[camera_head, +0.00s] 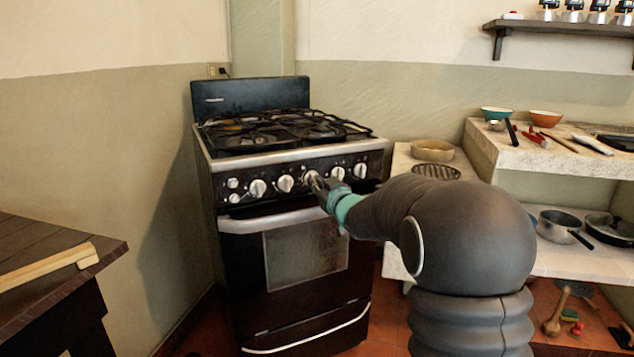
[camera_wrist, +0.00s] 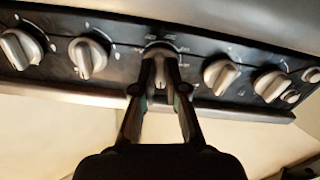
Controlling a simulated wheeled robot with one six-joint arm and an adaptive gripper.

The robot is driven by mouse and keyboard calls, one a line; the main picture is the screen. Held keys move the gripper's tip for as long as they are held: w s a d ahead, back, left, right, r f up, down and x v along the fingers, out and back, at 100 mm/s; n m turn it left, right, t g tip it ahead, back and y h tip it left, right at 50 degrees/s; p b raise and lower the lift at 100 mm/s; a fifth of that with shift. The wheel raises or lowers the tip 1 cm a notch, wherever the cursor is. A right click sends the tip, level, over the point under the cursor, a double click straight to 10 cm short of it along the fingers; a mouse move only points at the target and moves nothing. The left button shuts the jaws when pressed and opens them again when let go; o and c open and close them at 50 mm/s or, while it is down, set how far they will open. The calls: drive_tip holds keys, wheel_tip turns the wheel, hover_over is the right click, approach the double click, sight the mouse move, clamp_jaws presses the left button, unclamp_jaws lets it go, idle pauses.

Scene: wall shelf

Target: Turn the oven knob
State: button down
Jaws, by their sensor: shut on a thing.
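A black oven (camera_head: 300,258) with a gas hob stands against the back wall, and a row of several pale knobs runs along its front panel (camera_head: 245,176). My gripper (camera_head: 317,184) reaches the panel from the right. In the wrist view, the fingers of my gripper (camera_wrist: 161,80) are closed around the middle knob (camera_wrist: 160,50), one on each side of it. This middle knob (camera_head: 310,176) is partly hidden by the fingers. Other knobs stand free on both sides, such as one to the left (camera_wrist: 88,57) and one to the right (camera_wrist: 221,75).
The oven door handle (camera_head: 270,219) runs just below the panel. A dark wooden table (camera_head: 40,262) stands at the left. At the right, a counter (camera_head: 548,158) holds bowls and utensils, with pots (camera_head: 562,226) on a lower shelf. Floor shows in front of the oven.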

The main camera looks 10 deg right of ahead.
drive_tip(key=shift+m, duration=1.1)
drive_tip(key=c, duration=1.2)
unclamp_jaws()
drive_tip(key=v, duration=1.2)
